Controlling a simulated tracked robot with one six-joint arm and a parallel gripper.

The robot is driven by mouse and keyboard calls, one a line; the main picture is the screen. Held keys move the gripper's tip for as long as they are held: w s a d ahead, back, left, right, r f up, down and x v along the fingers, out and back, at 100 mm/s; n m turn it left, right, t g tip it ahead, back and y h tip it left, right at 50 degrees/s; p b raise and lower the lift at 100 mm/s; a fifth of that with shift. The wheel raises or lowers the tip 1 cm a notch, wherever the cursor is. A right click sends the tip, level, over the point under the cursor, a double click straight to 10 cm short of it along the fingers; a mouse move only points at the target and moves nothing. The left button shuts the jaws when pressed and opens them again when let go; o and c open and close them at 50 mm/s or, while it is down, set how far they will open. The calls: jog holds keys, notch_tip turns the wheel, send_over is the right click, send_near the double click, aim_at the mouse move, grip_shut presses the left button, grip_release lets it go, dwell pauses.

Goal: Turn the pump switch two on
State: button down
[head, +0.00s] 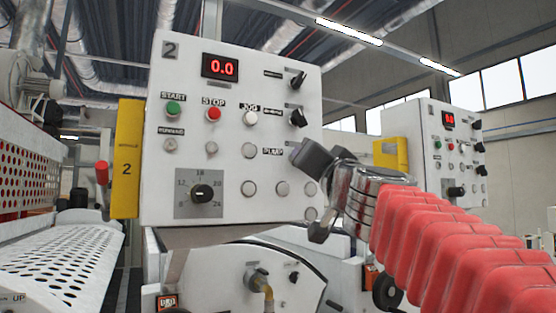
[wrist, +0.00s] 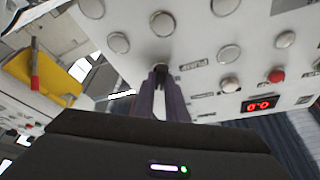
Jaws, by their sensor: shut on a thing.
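The white control panel (head: 225,100) marked 2 fills the middle of the head view. A label reading PUMP (head: 272,152) sits on it, just left of my gripper (head: 304,157). My gripper reaches in from the right and hides the switch beside that label. In the wrist view my gripper (wrist: 161,78) points at the panel face (wrist: 185,50), and its two fingers are shut on a small dark knob, the pump switch (wrist: 160,68). Which way the switch is turned cannot be told.
Two black rotary switches (head: 298,117) sit above my gripper. A dial (head: 200,193), a green START button (head: 173,108) and a red STOP button (head: 213,114) are to the left. A second similar panel (head: 430,165) stands at the right. A yellow holder (head: 127,150) flanks the left edge.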

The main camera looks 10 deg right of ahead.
jog(key=shift+w+f, duration=0.1)
jog(key=c, duration=1.8)
grip_release()
jog(key=shift+s, duration=0.2)
jog(key=v, duration=1.3)
jog(key=shift+s+f, duration=0.2)
jog(key=shift+d, duration=0.1)
